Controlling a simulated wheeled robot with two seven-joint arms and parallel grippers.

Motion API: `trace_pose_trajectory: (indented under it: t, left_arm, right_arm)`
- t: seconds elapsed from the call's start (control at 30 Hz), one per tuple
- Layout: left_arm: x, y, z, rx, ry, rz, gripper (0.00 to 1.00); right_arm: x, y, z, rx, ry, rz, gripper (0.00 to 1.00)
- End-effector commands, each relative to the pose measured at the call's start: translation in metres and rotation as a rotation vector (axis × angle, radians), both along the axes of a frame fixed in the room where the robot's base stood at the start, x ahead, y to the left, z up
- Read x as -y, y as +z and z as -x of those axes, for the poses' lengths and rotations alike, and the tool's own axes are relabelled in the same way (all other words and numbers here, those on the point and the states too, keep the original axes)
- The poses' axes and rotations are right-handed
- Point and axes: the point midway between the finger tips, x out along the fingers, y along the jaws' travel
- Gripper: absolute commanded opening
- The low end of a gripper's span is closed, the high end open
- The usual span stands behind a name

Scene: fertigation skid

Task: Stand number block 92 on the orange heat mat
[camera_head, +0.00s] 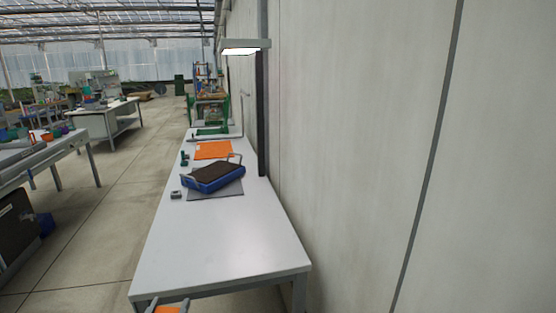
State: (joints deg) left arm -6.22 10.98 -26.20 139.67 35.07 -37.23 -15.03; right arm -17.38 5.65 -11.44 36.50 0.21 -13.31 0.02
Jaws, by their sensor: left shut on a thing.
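The orange heat mat (213,150) lies flat on the far part of the long white table, behind a blue tray. My left gripper (169,305) shows at the bottom edge, in front of the table's near end and far from the mat. It is shut on an orange block (168,310), of which only a small part shows. No number can be read on it, so I cannot tell whether it is block 92. My right gripper is not in view.
A blue tray (205,184) with dark filling sits on a grey mat (229,192). A small grey item (176,195) and dark green items (184,158) stand along the left edge. The near half of the white table (220,245) is clear. A wall (350,150) runs along the right.

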Motion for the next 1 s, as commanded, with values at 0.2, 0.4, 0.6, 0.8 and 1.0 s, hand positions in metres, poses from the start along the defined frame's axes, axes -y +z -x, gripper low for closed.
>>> trace_pose_trajectory:
  t: [0.2,0.4,0.6,0.8,1.0]
  left_arm:
    - [0.000,0.000,0.000,0.000,0.000,0.000,0.24]
    - [0.000,0.000,0.000,-0.001,0.002,0.002,0.24]
    - [0.000,0.000,0.000,-0.001,0.000,-0.001,0.24]
    - [0.000,0.001,-0.001,0.000,0.000,-0.001,0.24]
    - [0.005,0.029,-0.018,0.009,0.000,0.005,0.24]
  right_arm:
    - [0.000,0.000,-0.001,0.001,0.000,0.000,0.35]
    - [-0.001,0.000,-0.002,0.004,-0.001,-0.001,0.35]
    - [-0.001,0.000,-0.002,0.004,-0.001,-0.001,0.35]
    - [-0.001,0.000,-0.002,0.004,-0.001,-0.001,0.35]
    - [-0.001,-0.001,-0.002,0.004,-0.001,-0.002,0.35]
